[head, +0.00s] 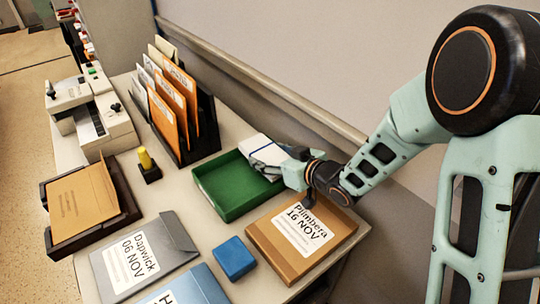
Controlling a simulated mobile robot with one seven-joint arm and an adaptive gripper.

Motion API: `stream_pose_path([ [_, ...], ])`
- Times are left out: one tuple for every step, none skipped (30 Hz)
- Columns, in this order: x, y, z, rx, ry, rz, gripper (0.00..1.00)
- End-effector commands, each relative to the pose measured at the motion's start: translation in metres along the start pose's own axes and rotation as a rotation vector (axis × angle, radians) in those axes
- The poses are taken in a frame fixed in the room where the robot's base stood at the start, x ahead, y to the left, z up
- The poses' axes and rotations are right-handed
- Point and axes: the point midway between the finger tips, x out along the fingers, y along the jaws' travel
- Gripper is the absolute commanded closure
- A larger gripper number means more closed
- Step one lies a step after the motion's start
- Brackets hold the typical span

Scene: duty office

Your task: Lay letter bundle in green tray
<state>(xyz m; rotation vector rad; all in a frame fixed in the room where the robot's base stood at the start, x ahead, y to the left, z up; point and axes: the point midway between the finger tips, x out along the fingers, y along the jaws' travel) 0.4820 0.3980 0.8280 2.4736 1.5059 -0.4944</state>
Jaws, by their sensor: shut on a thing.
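The letter bundle (262,152) is a white stack with a dark band. It shows at the back right corner of the green tray (225,199), over or on its rim; I cannot tell whether it touches the tray. My gripper (288,172) is shut on the bundle, reaching in from the right. The fingers partly hide the bundle's near end. The rest of the green tray's floor is bare.
A cardboard box labelled Plimbera (285,260) lies just below my gripper. A blue block (236,258), grey Dapwick folder (175,245) and stamp (149,168) are nearby. A black rack (206,135) of envelopes stands behind the tray. The wall is close on the right.

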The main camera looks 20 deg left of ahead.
Motion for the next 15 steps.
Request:
stream_pose_path([
  [0.0, 0.0, -0.0005, 0.0, 0.001, 0.0, 0.38],
  [0.0, 0.0, -0.0004, 0.0, 0.001, 0.0, 0.35],
  [0.0, 0.0, -0.0004, 0.0, 0.001, 0.0, 0.3],
  [0.0, 0.0, -0.0004, 0.0, 0.001, 0.0, 0.27],
  [0.0, 0.0, -0.0004, 0.0, 0.001, 0.0, 0.24],
  [0.0, 0.0, -0.0003, 0.0, 0.001, 0.0, 0.19],
  [0.0, 0.0, -0.0003, 0.0, 0.001, 0.0, 0.19],
  [0.0, 0.0, -0.0003, 0.0, 0.001, 0.0, 0.19],
  [0.0, 0.0, -0.0003, 0.0, 0.0, 0.0, 0.19],
  [0.0, 0.0, -0.0002, 0.0, 0.0, 0.0, 0.19],
  [0.0, 0.0, -0.0002, 0.0, 0.0, 0.0, 0.19],
  [0.0, 0.0, -0.0001, 0.0, 0.0, 0.0, 0.19],
  [0.0, 0.0, 0.0003, 0.0, -0.001, 0.0, 0.19],
  [-0.0001, 0.0, 0.0003, 0.0, -0.001, 0.0, 0.19],
  [-0.0008, 0.0001, 0.0003, 0.0, -0.001, 0.0, 0.19],
])
